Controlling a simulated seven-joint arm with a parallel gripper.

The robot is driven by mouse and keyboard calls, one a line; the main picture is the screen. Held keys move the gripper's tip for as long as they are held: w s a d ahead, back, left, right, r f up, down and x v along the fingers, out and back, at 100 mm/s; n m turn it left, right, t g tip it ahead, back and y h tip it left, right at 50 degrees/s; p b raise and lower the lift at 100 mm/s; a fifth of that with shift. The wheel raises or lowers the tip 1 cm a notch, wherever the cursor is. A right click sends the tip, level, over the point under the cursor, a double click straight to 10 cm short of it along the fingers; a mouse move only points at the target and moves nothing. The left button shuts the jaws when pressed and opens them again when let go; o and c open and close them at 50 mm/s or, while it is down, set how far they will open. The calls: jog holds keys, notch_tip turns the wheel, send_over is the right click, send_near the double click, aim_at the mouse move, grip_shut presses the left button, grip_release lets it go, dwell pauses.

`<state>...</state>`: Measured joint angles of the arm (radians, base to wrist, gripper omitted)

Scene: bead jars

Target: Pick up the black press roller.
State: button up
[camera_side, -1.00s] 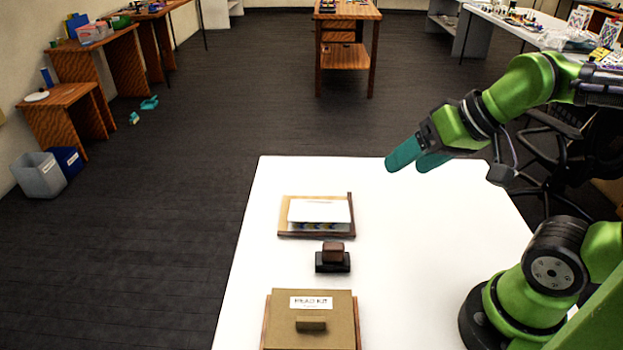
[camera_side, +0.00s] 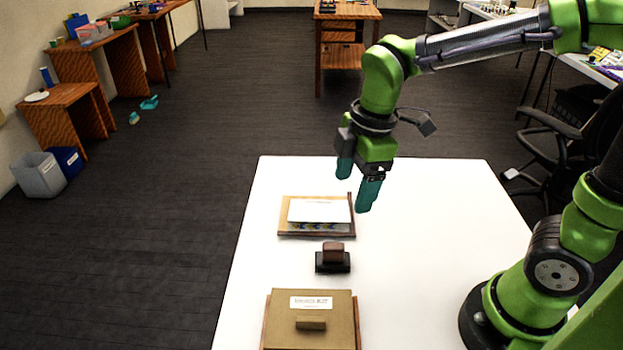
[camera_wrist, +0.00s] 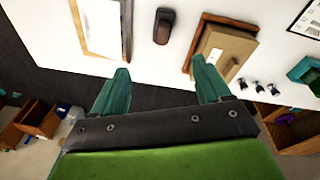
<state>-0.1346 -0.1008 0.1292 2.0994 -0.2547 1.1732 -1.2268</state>
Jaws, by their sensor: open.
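The likely black press roller (camera_side: 332,262) is a small dark block with a brown top, lying on the white table between a framed tray and a tan box. In the wrist view the same piece (camera_wrist: 164,26) is a dark elongated shape near the top middle, beyond my fingertips. No roller shape can be made out. My gripper (camera_side: 354,194) is above the table's far part, near the tray, with its teal fingers apart and pointing down. In the wrist view my gripper (camera_wrist: 160,70) has nothing between its fingers.
A wooden tray (camera_side: 283,222) with a white card on it lies behind the dark block. A tan box (camera_side: 340,330) with a white label and a raised handle stands in front of it. The white table (camera_side: 430,260) is bare to the right.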

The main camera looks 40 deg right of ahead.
jog(key=w+a+n+g, duration=0.1)
jog(key=n, duration=0.5)
jog(key=n+h, duration=0.1)
jog(key=n, duration=0.7)
send_over(334, 246)
jog(key=shift+g, duration=0.3)
jog(key=f, duration=1)
jog(key=shift+s+d+f, duration=0.1)
jog(key=shift+d+f, duration=0.15)
jog(key=shift+f, duration=0.15)
jog(key=shift+a+f, duration=0.15)
jog(key=shift+f, duration=1.4)
jog(key=shift+a+f, duration=0.1)
jog(key=shift+f, duration=1.4)
jog(key=shift+c, duration=0.2)
